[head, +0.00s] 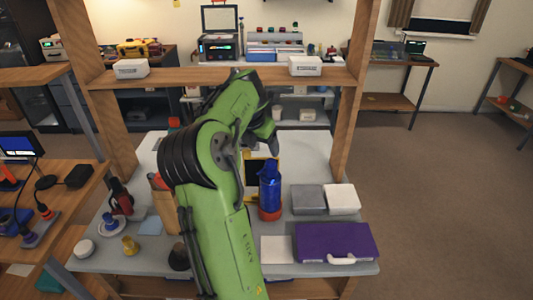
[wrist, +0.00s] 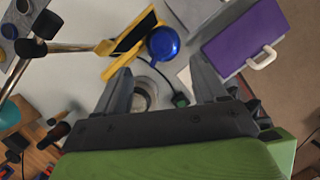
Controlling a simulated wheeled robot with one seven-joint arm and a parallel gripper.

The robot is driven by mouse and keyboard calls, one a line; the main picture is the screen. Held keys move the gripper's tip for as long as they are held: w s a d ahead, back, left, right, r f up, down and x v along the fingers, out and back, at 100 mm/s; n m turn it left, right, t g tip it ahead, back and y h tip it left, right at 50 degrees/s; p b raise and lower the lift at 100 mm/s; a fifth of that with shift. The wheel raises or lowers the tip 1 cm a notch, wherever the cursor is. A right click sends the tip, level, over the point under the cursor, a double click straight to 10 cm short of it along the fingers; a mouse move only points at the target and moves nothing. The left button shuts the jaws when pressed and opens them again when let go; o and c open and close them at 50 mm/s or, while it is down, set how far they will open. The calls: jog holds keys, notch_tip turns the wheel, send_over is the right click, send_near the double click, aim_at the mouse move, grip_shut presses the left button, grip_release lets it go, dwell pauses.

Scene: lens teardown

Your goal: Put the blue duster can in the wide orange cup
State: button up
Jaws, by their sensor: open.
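The blue duster can (head: 270,187) stands upright on the grey worktable, right of my green arm. Its base appears to sit inside the wide orange cup (head: 269,214), whose rim shows around the can's foot. In the wrist view the can shows from above as a round blue top (wrist: 163,43), and the cup cannot be made out there. My gripper (wrist: 160,76) is open, with nothing held between its fingers. The can is beyond the fingertips and apart from them.
A yellow-framed dark panel (wrist: 131,36) stands beside the can. A purple case (head: 335,241) with a white handle lies to the right, near grey and white boxes (head: 309,199). A grey round object (wrist: 145,92) shows between my fingers. Wooden posts (head: 354,100) flank the table.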

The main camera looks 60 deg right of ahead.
jog(key=w+a+r+m+t+y, duration=0.25)
jog(key=a+m, duration=0.25)
jog(key=a, duration=0.8)
jog(key=w+a+r+m+t+y, duration=0.1)
jog(key=w+a+r+m+t, duration=0.25)
jog(key=a, duration=0.85)
jog(key=s+a+f+m, duration=0.2)
jog(key=s+a+m, duration=0.2)
jog(key=a, duration=0.5)
jog(key=s+a+f+m+y, duration=0.1)
jog(key=s+a+m, duration=0.3)
jog(key=s+a, duration=0.4)
jog(key=shift+s+a+f+m, duration=0.25)
jog(key=shift+a+f+m, duration=0.1)
jog(key=shift+a+f, duration=0.45)
jog(key=shift+d+f, duration=0.1)
